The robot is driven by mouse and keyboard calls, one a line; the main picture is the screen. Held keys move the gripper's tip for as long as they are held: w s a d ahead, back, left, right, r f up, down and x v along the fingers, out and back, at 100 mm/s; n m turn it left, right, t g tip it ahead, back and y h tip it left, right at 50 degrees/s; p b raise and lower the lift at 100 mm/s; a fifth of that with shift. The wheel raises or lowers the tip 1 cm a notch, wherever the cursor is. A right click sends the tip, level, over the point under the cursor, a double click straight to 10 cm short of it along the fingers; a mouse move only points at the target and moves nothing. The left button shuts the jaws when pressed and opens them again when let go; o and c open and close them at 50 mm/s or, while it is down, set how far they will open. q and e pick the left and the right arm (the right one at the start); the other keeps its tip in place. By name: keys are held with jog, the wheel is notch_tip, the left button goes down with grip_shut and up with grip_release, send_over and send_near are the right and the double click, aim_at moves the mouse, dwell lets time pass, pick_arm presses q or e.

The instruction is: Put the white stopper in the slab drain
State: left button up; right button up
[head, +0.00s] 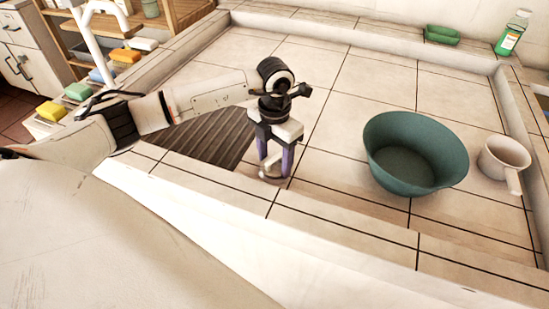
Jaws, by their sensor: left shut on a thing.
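My left gripper (274,164) points down over the near part of the tiled slab (345,125). Its fingers are shut on a small pale thing (272,174), which looks like the white stopper. The fingers partly hide it, and I cannot tell whether it touches the tiles. No drain opening shows clearly; it may be hidden behind the gripper or my arm. My right gripper is not in view.
A dark ribbed panel (207,142) lies left of the gripper. A green bowl (415,152) and a white mug (503,160) stand to the right. A green soap dish (441,35) and a bottle (512,33) are at the back. The middle tiles are clear.

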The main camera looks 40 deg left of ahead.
aim_at(275, 158)
pick_arm(q)
jog(key=shift+f+b, duration=0.4)
jog(key=shift+f, duration=0.25)
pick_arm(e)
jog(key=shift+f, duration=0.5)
pick_arm(q)
jog(key=o, duration=0.8)
jog(key=shift+r, duration=0.1)
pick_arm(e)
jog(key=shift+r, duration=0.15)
pick_arm(q)
notch_tip(275, 158, up, 2)
jog(key=shift+r+p, duration=0.1)
jog(key=shift+p, duration=0.8)
jog(key=shift+r+p, duration=0.5)
jog(key=shift+r, duration=0.5)
jog(key=shift+r+p, duration=2.6)
jog(key=shift+r, duration=0.8)
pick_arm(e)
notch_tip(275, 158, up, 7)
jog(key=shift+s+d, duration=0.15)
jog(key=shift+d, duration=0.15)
